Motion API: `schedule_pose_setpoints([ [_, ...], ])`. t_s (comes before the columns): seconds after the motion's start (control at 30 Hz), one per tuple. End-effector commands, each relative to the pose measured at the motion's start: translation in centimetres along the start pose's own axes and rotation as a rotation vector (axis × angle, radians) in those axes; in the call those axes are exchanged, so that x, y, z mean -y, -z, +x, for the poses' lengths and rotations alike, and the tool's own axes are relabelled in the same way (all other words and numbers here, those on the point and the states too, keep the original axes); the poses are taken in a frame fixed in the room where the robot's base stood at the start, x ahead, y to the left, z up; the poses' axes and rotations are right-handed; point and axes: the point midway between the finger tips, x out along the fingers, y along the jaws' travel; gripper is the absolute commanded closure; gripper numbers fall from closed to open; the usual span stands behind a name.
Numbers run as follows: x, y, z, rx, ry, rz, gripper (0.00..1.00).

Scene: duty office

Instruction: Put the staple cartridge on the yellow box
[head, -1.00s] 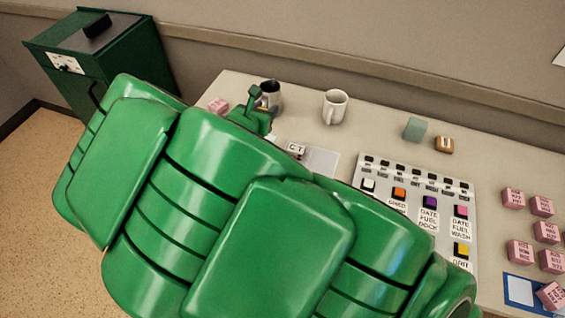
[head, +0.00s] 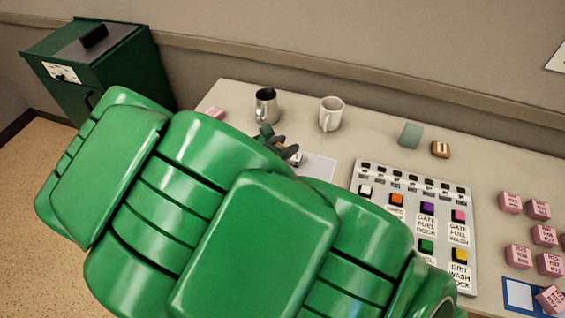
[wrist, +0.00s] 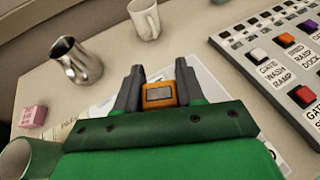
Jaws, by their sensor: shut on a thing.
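My gripper (wrist: 158,68) is shut on a small orange block with a grey top face (wrist: 159,95), between its dark fingers in the wrist view; I cannot tell for sure that this is the staple cartridge. In the head view my gripper (head: 284,145) is over the desk near a white sheet (head: 319,166), and my green arm hides much around it. A small dark-and-white thing (head: 297,159) shows beside the fingers, partly hidden. An orange-brown block with a pale label (head: 440,149) stands at the back right. I cannot tell which thing is the yellow box.
A metal jug (head: 265,106) and a white mug (head: 331,114) stand behind my gripper. A button panel (head: 365,175) lies to its right. A grey-green block (head: 411,134) stands at the back. Several pink blocks (head: 510,202) are at right; one more (wrist: 33,116) is at left.

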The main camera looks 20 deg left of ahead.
Motion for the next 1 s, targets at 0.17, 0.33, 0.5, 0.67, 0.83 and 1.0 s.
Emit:
schedule_pose_setpoints([
  [0.17, 0.0, 1.7, 0.7, 0.001, 0.001, -0.003, 0.92],
  [0.33, 0.0, 2.1, 0.9, 0.001, -0.001, -0.001, 0.92],
  [0.5, 0.0, 2.9, 1.2, 0.001, -0.001, -0.002, 0.92],
  [0.67, 0.0, 4.4, 1.9, 0.001, 0.0, -0.004, 0.92],
  [0.83, 0.0, 5.4, 2.3, 0.001, -0.001, -0.003, 0.92],
  [1.0, 0.0, 5.4, 2.3, 0.0, -0.002, -0.001, 0.92],
])
